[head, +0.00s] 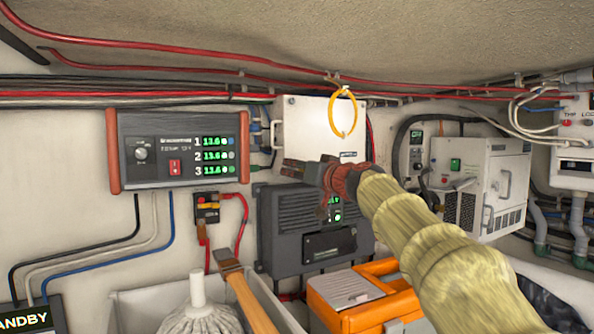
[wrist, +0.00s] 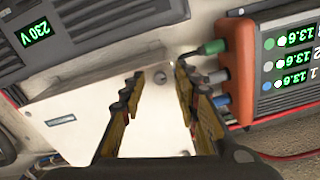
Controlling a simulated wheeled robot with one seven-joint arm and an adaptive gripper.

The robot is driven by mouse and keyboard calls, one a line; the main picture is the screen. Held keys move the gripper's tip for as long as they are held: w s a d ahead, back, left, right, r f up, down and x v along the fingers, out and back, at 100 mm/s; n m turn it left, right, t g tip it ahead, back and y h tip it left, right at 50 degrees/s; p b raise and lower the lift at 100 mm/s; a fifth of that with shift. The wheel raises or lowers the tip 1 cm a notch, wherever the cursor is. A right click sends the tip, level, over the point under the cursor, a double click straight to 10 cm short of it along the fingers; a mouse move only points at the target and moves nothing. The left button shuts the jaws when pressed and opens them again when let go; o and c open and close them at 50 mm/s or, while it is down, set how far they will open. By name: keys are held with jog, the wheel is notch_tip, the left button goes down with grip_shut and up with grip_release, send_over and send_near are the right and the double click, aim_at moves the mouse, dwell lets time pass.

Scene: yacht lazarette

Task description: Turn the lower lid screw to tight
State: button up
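The white lid box (head: 310,125) hangs on the wall in the middle of the head view. A screw head (head: 291,101) shows at its upper left corner. My gripper (head: 290,168) is at the box's lower left corner and hides that corner in the head view. In the wrist view, which is upside down, a small round screw head (wrist: 160,77) sits on the white lid (wrist: 80,120) near its edge. My gripper's two fingers (wrist: 158,95) stand apart on either side of it. They are open and empty. I cannot tell the screw's slot direction.
A charger with three green readouts (head: 180,150) is left of the box; its green plug (wrist: 212,47) is close to my fingers. A grey unit (head: 310,225) is below. A yellow ring (head: 343,112) hangs before the box. An orange case (head: 365,295) stands lower down.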

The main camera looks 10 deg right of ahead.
jog(key=shift+c, duration=0.4)
grip_shut()
dwell(0.4)
jog(key=m, duration=1.2)
jog(key=shift+r+p, duration=0.1)
jog(key=shift+p, duration=0.2)
jog(key=m+p, duration=0.1)
jog(key=m, duration=0.5)
jog(key=shift+p, duration=0.4)
jog(key=shift+o, duration=0.4)
grip_release()
